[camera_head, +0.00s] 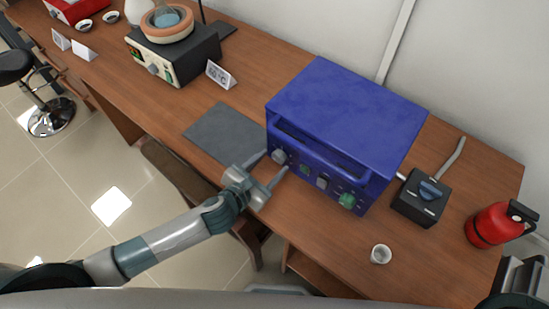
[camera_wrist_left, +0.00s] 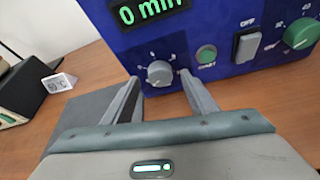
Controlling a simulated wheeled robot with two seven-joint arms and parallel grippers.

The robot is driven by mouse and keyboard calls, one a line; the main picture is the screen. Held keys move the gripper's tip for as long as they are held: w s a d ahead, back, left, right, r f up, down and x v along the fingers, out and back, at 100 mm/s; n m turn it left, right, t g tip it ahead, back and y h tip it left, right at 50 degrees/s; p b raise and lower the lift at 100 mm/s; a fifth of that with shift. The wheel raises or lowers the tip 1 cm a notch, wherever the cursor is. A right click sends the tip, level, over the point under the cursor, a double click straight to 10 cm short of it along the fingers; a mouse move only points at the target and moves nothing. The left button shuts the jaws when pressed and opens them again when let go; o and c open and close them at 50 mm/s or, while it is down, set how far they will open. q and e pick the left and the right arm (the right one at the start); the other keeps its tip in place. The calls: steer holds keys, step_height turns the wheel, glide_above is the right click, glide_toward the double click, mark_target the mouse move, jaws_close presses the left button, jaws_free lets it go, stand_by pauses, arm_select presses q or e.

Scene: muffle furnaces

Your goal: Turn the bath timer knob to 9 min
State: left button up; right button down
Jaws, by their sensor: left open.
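A blue box-shaped bath unit (camera_head: 345,105) stands on the wooden table, its front panel facing me. In the left wrist view its green display (camera_wrist_left: 150,10) reads "0 min". Below the display is a grey round timer knob (camera_wrist_left: 160,73) with a printed scale around it; the scale figures are too small to read. It also shows at the left end of the panel in the head view (camera_head: 279,156). My left gripper (camera_head: 273,164) is open in front of the panel, its fingers pointing at the knob, one to either side in the wrist view. I cannot tell whether they touch it.
Right of the knob are a green button (camera_wrist_left: 206,54), an OFF switch (camera_wrist_left: 246,44) and a green knob (camera_wrist_left: 302,33). A grey mat (camera_head: 222,130) lies left of the unit.

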mark_target(279, 156)
arm_select(q)
steer(key=shift+x, duration=1.2)
steer(key=c, duration=1.1)
steer(key=shift+p, duration=0.35)
